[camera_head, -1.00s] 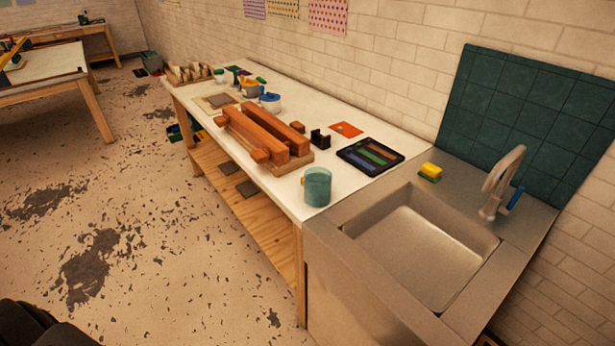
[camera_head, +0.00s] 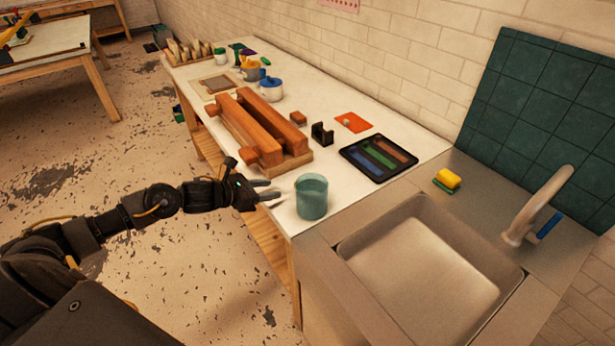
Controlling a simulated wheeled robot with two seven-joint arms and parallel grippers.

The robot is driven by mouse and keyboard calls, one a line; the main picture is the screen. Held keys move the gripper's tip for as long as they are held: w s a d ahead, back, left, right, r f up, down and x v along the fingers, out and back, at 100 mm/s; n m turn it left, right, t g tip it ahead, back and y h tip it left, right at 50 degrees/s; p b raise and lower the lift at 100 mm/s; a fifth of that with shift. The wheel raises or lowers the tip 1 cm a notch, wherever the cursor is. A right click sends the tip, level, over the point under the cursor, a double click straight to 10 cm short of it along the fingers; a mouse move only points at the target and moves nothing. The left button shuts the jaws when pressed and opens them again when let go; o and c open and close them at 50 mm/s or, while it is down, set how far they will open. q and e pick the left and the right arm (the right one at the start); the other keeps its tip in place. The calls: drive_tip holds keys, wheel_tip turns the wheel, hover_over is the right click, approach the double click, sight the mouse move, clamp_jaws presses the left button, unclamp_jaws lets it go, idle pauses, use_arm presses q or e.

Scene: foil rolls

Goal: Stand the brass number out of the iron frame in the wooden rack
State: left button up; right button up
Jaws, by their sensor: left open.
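My left gripper (camera_head: 274,192) reaches in from the left and is open and empty at the table's front edge, just left of a teal cup (camera_head: 312,197). Whether it touches the cup I cannot tell. A wooden rack-like holder (camera_head: 187,53) with several pale pieces stands at the far end of the table. A small black bracket (camera_head: 322,134) stands mid-table. I cannot make out the brass number, nor tell which thing is the iron frame. My right gripper is out of view.
Two orange-brown wooden bars (camera_head: 268,120) lie on a wooden base mid-table. A black tray (camera_head: 378,157) with coloured strips lies behind the cup. A sink (camera_head: 420,265) with a tap (camera_head: 535,205) and yellow sponge (camera_head: 447,180) adjoins at right. Blue-lidded jar (camera_head: 271,88) stands farther back.

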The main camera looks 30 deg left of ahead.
sight(283, 196)
use_arm(q)
drive_tip(key=shift+w, duration=0.2)
drive_tip(key=shift+s+d+r, duration=0.1)
drive_tip(key=shift+r, duration=0.05)
drive_tip(key=shift+w+d+r+p, duration=0.1)
drive_tip(key=shift+w+d+p, duration=0.2)
drive_tip(key=shift+d+p, duration=0.35)
drive_tip(key=x, duration=0.3)
drive_tip(key=shift+w+a+f, duration=0.1)
drive_tip(key=shift+a+f, duration=0.1)
drive_tip(key=shift+w+d+f, duration=0.1)
drive_tip(key=shift+w+f, duration=0.1)
drive_tip(key=shift+w, duration=0.05)
drive_tip(key=shift+w+d+r+p, duration=0.15)
drive_tip(key=shift+d+r+p, duration=0.15)
drive_tip(key=shift+p, duration=0.55)
drive_tip(key=p+x, duration=0.1)
drive_tip(key=x, duration=0.3)
drive_tip(key=shift+w+d+p, duration=0.15)
drive_tip(key=shift+w+p, duration=0.05)
drive_tip(key=shift+p, duration=0.2)
drive_tip(key=shift+s+f, duration=0.1)
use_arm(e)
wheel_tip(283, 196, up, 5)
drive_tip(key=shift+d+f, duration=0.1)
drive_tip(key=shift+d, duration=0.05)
